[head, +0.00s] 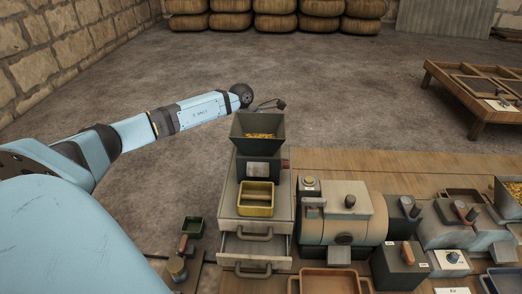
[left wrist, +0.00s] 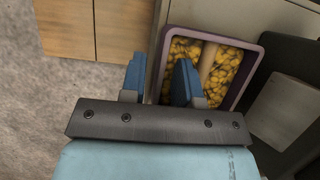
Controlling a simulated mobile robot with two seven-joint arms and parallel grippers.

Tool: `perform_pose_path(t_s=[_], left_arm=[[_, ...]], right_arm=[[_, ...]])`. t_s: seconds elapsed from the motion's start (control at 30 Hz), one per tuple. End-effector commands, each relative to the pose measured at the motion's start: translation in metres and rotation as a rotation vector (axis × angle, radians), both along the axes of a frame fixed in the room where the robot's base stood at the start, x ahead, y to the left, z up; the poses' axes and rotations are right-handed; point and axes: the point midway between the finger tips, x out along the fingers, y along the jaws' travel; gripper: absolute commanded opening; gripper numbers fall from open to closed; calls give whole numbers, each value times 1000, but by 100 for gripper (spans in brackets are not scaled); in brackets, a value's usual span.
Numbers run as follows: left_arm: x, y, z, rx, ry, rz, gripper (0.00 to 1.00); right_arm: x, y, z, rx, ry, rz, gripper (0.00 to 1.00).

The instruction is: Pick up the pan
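A yellow, open-topped pan (head: 255,209) sits on the grey drawer cabinet (head: 228,205), below and in front of the hopper's block. It looks empty. I cannot pick it out in the left wrist view. My left gripper (head: 272,104) is up above and behind the dark hopper (head: 258,126), apart from the pan. In the left wrist view its two blue fingers (left wrist: 158,82) stand apart with nothing clearly held between them. The hopper rim (left wrist: 255,66) and yellow pieces lie below the fingers there. My right gripper is not in view.
A cream cylindrical machine (head: 328,231) stands right of the cabinet. A brown tray (head: 335,284) lies in front. A wooden table (head: 470,101) is at the far right.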

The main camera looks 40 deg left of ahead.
Motion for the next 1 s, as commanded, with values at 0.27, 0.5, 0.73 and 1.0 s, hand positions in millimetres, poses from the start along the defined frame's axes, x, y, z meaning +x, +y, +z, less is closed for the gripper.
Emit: perform_pose_path(t_s=[0.27,0.5,0.73,1.0], left_arm=[[0,0,1,-1,-1,0,0],[1,0,1,0,-1,0,0],[4,3,16,-1,-4,-1,0],[4,3,61,1,-6,-1,0]], right_arm=[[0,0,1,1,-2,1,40],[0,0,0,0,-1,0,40],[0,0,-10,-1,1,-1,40],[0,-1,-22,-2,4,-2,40]])
